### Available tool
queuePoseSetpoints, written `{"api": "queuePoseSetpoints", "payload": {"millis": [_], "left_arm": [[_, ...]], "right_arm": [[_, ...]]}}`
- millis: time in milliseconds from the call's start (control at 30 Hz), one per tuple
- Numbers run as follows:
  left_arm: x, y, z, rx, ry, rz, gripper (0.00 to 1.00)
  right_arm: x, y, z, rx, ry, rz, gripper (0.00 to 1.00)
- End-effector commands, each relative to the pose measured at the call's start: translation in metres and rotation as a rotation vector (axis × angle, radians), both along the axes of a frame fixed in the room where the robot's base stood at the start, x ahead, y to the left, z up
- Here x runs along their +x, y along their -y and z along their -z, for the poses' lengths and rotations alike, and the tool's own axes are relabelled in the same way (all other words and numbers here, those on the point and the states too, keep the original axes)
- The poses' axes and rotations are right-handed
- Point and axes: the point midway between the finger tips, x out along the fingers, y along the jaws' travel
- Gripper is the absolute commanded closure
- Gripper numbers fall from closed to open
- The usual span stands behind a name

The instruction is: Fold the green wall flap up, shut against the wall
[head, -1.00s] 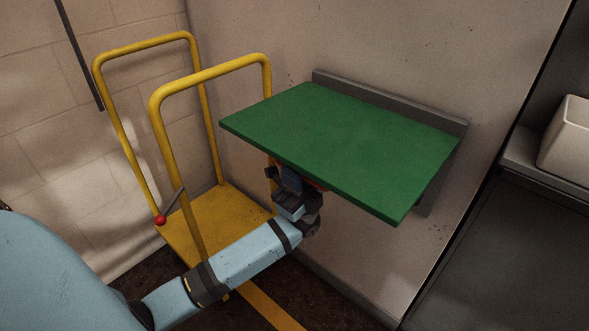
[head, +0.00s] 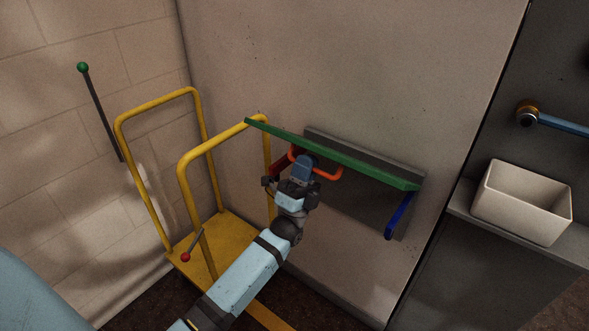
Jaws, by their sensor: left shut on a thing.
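The green flap (head: 340,158) is seen almost edge-on in the head view, its front side tilted up from level. It stands out from a grey wall plate (head: 365,158). An orange bar handle (head: 331,176) shows below its edge. A blue brace (head: 399,215) hangs under its right end, and a red part (head: 280,166) shows under the left. My left gripper (head: 306,165) is under the flap, shut on the orange handle; its fingertips are partly hidden. My right gripper is not in view.
A yellow trolley (head: 222,240) with tall rails stands close to the left of the flap and my left arm. A white bin (head: 522,205) sits on a ledge at the right. The wall above the flap is clear.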

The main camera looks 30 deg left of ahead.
Motion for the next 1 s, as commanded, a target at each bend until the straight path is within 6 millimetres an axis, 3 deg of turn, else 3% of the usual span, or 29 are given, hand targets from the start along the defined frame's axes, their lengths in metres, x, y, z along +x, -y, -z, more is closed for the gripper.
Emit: {"api": "queuePoseSetpoints", "payload": {"millis": [33,100,400,600,767,1000], "left_arm": [[0.007,0.000,-0.029,0.000,-0.038,-0.001,1.00],[0.017,0.001,-0.043,0.006,-0.101,-0.002,1.00],[0.064,0.004,-0.093,0.028,-0.371,-0.001,1.00],[0.101,0.007,-0.115,0.043,-0.552,0.000,1.00],[0.130,0.009,-0.123,0.054,-0.672,-0.002,1.00],[0.164,0.012,-0.131,0.052,-0.663,0.001,1.00]], "right_arm": [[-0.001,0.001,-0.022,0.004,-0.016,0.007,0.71],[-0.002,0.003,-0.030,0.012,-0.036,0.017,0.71],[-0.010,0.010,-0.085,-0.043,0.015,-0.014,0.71],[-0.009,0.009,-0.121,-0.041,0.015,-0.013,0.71],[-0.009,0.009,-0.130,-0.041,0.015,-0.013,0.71],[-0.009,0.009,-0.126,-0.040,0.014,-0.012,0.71]]}}
